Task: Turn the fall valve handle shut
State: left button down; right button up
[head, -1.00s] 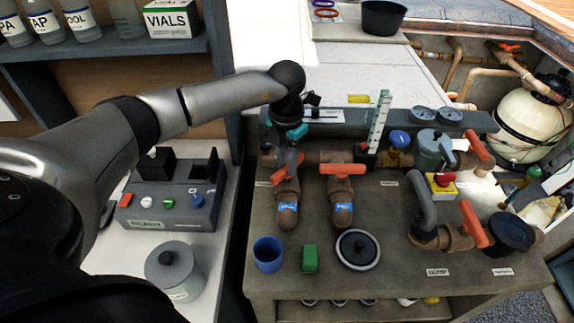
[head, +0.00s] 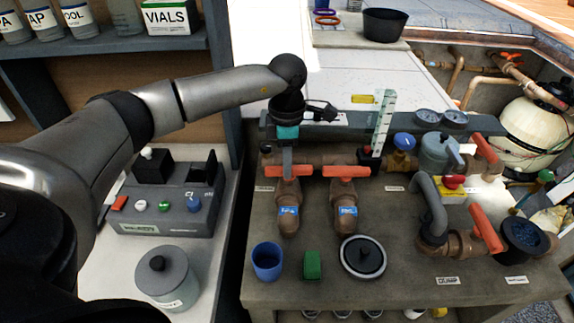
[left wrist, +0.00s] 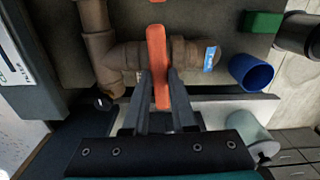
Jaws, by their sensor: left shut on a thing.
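Two brown valves with orange handles stand side by side on the grey bench. My left gripper (head: 288,160) comes down from above onto the left one, which I take as the fall valve; its small blue label (head: 288,211) is hard to read. The fingers are shut on the fall valve handle (head: 303,172), whose middle they partly hide. The handle lies crosswise to the labelled pipe. In the left wrist view the handle (left wrist: 157,52) runs between the fingers (left wrist: 160,92). My right gripper is out of view.
The neighbouring orange handle (head: 346,171) is close on the right, also crosswise. A thermometer strip (head: 383,122) stands behind it. A control box (head: 165,205) is at left.

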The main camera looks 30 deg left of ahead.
pick_arm(q)
jog(key=shift+w+r+m, duration=0.1)
jog(key=shift+m, duration=0.4)
jog(key=c, duration=0.7)
grip_release()
notch_tip(320, 180, up, 15)
jog(key=shift+r, duration=0.1)
dwell(0.5)
